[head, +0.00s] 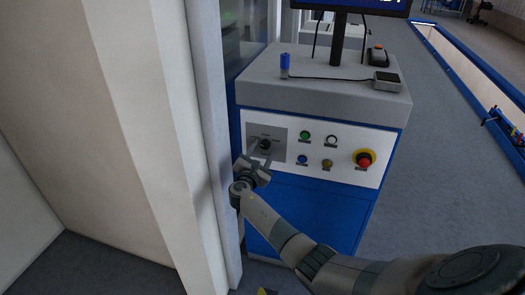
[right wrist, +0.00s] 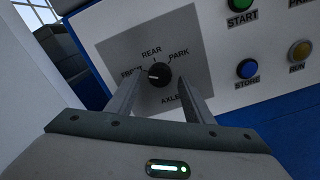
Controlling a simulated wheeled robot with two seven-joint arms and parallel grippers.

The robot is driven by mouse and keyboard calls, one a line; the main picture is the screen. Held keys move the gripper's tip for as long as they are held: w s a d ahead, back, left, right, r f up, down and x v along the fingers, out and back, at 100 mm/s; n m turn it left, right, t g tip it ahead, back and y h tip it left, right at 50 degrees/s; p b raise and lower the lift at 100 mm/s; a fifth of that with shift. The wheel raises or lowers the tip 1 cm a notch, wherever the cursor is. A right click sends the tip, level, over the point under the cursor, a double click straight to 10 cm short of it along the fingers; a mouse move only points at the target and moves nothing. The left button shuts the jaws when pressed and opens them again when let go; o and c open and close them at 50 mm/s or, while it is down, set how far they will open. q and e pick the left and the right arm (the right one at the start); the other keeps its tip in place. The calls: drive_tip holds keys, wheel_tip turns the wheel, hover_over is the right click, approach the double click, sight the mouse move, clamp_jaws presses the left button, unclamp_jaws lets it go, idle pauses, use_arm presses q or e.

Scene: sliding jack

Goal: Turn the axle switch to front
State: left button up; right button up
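The axle switch (head: 265,144) is a small black rotary knob on a grey plate at the left of the console's white panel. In the right wrist view the knob (right wrist: 159,73) sits below the labels FRONT, REAR and PARK, with AXLE under it. A small white mark on the knob seems to point left, toward FRONT. My right gripper (head: 261,154) is open in front of the plate. Its fingers (right wrist: 160,88) stand on either side of the knob, with visible gaps; whether they reach around it is unclear. My left gripper is not in view.
Right of the switch are green (head: 305,135), white, blue and yellow buttons and a red emergency stop (head: 364,159). A blue cylinder (head: 285,63) and a monitor stand on the console top (head: 260,92). A pale wall post (head: 207,120) stands close on the left.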

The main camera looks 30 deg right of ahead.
drive_tip(key=shift+s+a, duration=0.1)
idle(0.3)
use_arm(q)
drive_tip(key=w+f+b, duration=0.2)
drive_tip(key=b, duration=0.1)
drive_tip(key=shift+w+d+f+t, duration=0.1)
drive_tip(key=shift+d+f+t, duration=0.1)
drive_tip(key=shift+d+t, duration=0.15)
use_arm(e)
drive_tip(key=v, duration=1.7)
drive_tip(key=shift+a, duration=0.15)
